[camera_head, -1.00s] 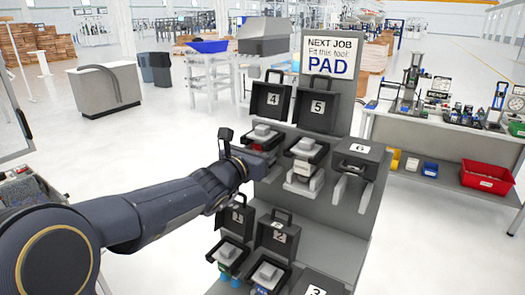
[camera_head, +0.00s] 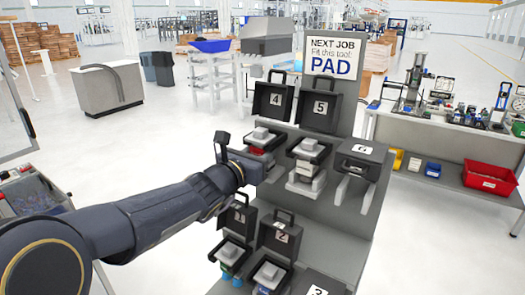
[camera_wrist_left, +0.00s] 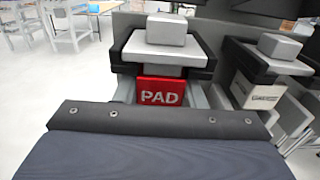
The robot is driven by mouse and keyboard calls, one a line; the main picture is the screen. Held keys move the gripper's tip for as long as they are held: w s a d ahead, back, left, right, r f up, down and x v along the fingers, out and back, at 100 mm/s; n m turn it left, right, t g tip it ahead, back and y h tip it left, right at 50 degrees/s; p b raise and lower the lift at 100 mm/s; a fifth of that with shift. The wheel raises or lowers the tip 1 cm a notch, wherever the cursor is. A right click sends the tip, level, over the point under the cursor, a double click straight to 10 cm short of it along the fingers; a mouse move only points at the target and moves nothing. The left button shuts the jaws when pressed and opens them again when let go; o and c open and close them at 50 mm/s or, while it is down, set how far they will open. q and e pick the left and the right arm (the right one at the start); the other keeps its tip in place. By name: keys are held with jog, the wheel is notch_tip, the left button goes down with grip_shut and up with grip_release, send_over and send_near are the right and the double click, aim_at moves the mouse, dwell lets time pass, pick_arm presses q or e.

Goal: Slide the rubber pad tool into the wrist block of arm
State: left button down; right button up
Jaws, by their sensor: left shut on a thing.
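The rubber pad tool is a red block marked PAD (camera_wrist_left: 160,92) below a grey top block in a black holder. In the head view a sliver of its red (camera_head: 257,151) shows in the box marked 4 (camera_head: 275,100), whose lid stands open. My left gripper (camera_head: 252,168) is right at the front of this holder, against or just below the red block. The dark wrist block (camera_wrist_left: 150,120) of my left arm fills the lower wrist view and hides the fingertips. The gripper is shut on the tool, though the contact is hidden. My right gripper is out of view.
Box 5 (camera_head: 320,108) stands open just right, with a pale labelled tool (camera_wrist_left: 258,95). Box 6 (camera_head: 362,150) is shut. Open boxes 1 (camera_head: 240,216) and 2 (camera_head: 281,237) sit below. A sign (camera_head: 332,62) reads PAD. Open floor lies left of the grey stand.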

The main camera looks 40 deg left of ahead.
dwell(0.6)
pick_arm(q)
jog(key=shift+s+r, duration=0.1)
jog(key=shift+s, duration=0.15)
jog(key=shift+s+d+p, duration=0.2)
jog(key=shift+s+p, duration=0.15)
jog(key=shift+s, duration=1.25)
jog(key=shift+s+d+p, duration=0.15)
jog(key=shift+s+p, duration=0.15)
jog(key=shift+s, duration=1.3)
jog(key=shift+s+d+p, duration=0.2)
jog(key=shift+s+p, duration=0.15)
jog(key=shift+s, duration=1.25)
jog(key=s+d+r+p, duration=0.1)
jog(key=s+p, duration=0.4)
jog(key=s, duration=0.5)
jog(key=shift+r, duration=0.45)
